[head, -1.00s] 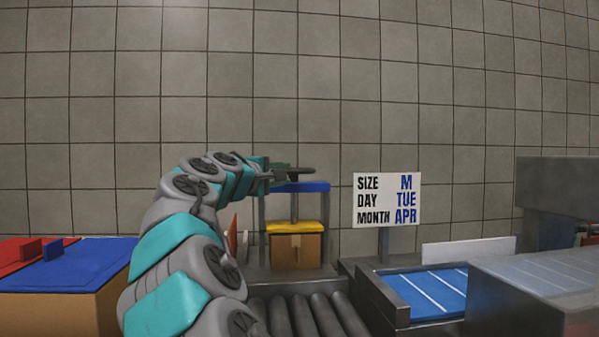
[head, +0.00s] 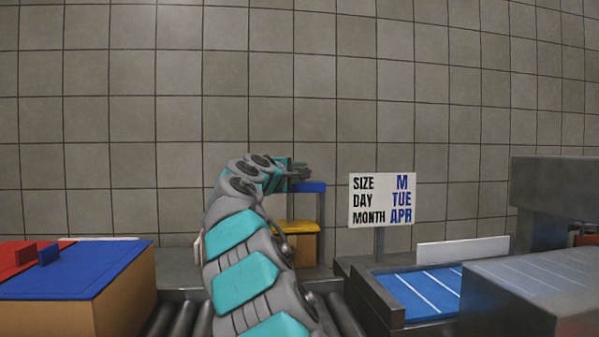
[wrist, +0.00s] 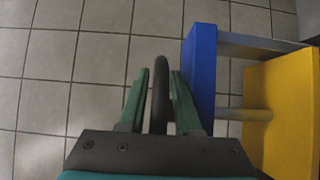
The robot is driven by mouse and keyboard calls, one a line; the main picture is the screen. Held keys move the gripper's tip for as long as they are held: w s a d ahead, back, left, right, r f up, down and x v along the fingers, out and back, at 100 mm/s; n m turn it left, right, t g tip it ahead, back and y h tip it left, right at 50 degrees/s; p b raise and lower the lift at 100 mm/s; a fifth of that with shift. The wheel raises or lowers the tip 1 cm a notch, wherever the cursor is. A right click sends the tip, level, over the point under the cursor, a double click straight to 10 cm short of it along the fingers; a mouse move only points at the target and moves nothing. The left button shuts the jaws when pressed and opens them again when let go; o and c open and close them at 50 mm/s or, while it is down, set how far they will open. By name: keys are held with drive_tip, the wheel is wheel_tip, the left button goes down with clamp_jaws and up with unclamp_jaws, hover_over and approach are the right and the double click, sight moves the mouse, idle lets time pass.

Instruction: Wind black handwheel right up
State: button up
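The black handwheel (wrist: 160,90) shows edge-on in the wrist view as a dark curved rim. My gripper (wrist: 160,73) has its two green fingers on either side of that rim, with a narrow gap showing on each side, so it looks open around it. In the head view my gripper (head: 299,174) is at the top of the press, and the wheel there is mostly hidden by it. The press has a blue top beam (head: 313,187) and a yellow plate (head: 303,226) below. The wrist view also shows the blue beam (wrist: 198,75), yellow plate (wrist: 285,115) and metal screw (wrist: 243,114).
A box with a blue lid (head: 85,270) stands at the left, beside rollers (head: 172,318). A sign (head: 382,199) reads M, TUE, APR. A blue lined tray (head: 425,292) and a grey machine (head: 540,290) are at the right. A tiled wall is behind.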

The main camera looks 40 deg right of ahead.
clamp_jaws()
drive_tip(key=shift+w+n+t+y, duration=0.1)
drive_tip(key=shift+n+t+y, duration=0.45)
drive_tip(key=shift+t, duration=0.25)
drive_tip(key=shift+w+d+n+t+y, duration=0.1)
drive_tip(key=shift+w+n+t+y, duration=0.1)
drive_tip(key=shift+n+t+y, duration=0.65)
drive_tip(key=shift+w+d+n+t+y, duration=0.1)
drive_tip(key=shift+w+n+t+y, duration=0.1)
drive_tip(key=shift+n+t+y, duration=0.6)
drive_tip(key=shift+w+n+t+y, duration=0.15)
drive_tip(key=shift+n+t+y, duration=0.25)
drive_tip(key=shift+t, duration=0.25)
drive_tip(key=shift+w+n+t+y, duration=0.25)
drive_tip(key=shift+n+t+y, duration=0.6)
drive_tip(key=shift+y, duration=0.45)
drive_tip(key=shift+w+n+t+y, duration=0.15)
drive_tip(key=shift+n+t+y, duration=0.2)
drive_tip(key=shift+n+y, duration=0.45)
drive_tip(key=shift+d+n+y, duration=0.1)
drive_tip(key=shift+n+y, duration=0.15)
drive_tip(key=shift+y, duration=0.25)
